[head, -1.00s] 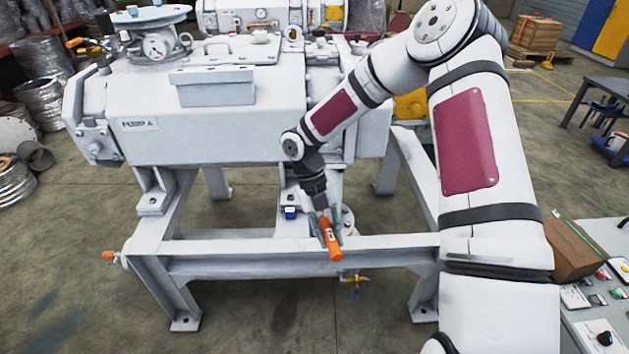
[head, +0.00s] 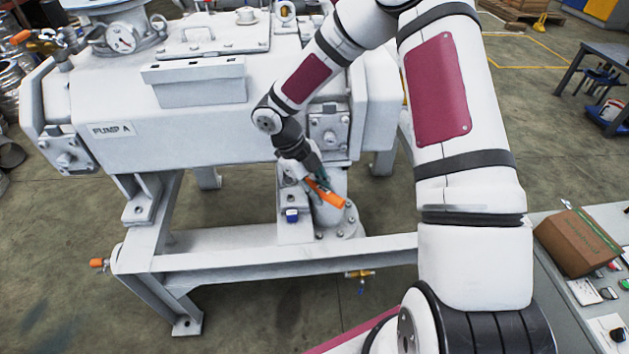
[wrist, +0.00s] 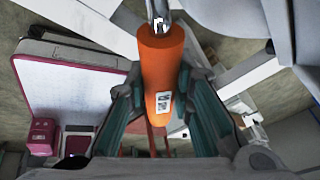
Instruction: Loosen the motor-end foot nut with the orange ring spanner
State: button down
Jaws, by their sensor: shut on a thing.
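The orange ring spanner (head: 330,197) is in my gripper (head: 319,180). My gripper is shut on its orange handle, which slants down to the right in the head view. In the wrist view the handle (wrist: 160,60) sits between the two fingers and its steel shank (wrist: 158,12) runs out of the top edge. The ring end is out of frame there and unclear in the head view. A pump foot (head: 292,202) stands just left of and below the handle. I cannot make out the motor-end foot nut or tell whether the ring touches it.
The large grey pump (head: 190,110) stands behind on a grey steel frame (head: 250,262). A round bolted flange (head: 345,232) lies right below the handle. A blue part (head: 291,215) sits at the foot. A control bench (head: 540,230) with a brown box (head: 578,242) stands at right.

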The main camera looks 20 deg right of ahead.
jog(key=shift+r+p, duration=0.15)
jog(key=shift+p, duration=0.25)
notch_tip(320, 180, down, 6)
jog(key=shift+r+b, duration=0.1)
jog(key=shift+b, duration=0.85)
jog(key=shift+p, duration=0.6)
dwell(0.9)
jog(key=shift+f, duration=0.7)
dwell(0.5)
